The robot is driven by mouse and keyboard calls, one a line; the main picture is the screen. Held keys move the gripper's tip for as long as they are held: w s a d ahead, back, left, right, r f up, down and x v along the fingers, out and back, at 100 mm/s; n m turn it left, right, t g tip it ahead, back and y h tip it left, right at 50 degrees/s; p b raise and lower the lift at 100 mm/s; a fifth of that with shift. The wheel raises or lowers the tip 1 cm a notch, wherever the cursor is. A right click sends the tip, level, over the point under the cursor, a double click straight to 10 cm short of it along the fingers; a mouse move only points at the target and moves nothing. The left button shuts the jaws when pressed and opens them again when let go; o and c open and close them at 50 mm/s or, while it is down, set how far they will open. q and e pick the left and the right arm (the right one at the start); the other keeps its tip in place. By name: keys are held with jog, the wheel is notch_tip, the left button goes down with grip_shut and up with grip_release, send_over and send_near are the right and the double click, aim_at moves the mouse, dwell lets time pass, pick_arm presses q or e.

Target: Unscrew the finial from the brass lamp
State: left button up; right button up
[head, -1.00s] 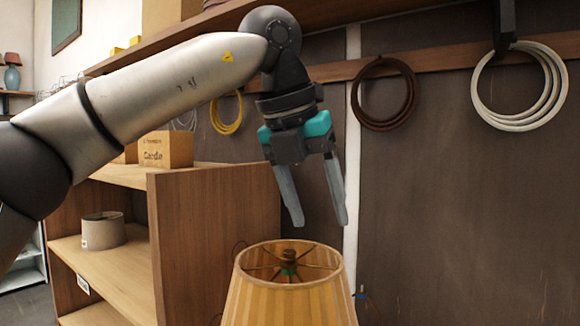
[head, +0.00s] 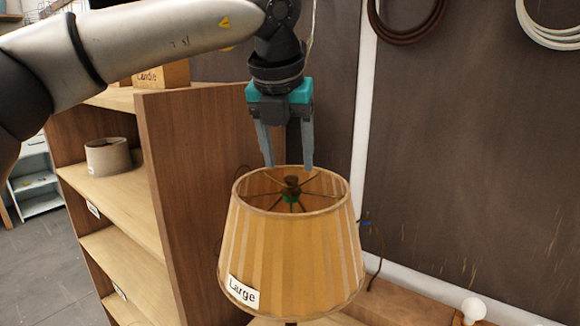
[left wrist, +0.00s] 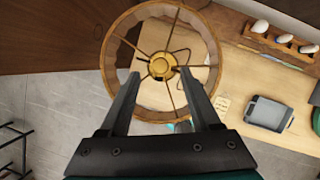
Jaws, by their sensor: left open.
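The finial (head: 291,182) is a small dark brass knob at the hub of the shade's spokes; it shows as a gold disc in the left wrist view (left wrist: 160,66). The pleated yellow lampshade (head: 290,250) is labelled "Large" and surrounds it, open at the top. The lamp's body is mostly hidden under the shade. My left gripper (head: 289,166) points down above the shade's back rim, open and empty. In the left wrist view its fingers (left wrist: 163,74) frame the finial from the near side, apart from it. My right gripper is not in view.
A wooden shelf unit (head: 215,190) stands close to the left of the shade, with a small beige shade (head: 107,157) on it. A workbench (left wrist: 235,75) lies below, with a grey tray (left wrist: 268,113) and several bulbs in a rack (left wrist: 282,38).

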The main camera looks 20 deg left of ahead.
aim_at(291, 178)
pick_arm(q)
jog(key=x, duration=0.2)
jog(key=shift+w+f, duration=0.15)
jog(key=shift+f, duration=0.1)
jog(key=shift+w+f, duration=0.25)
jog(key=shift+f, duration=0.4)
jog(key=shift+c, duration=0.3)
jog(key=c, duration=0.3)
grip_shut()
jog(key=shift+c, duration=1.8)
grip_release()
grip_shut()
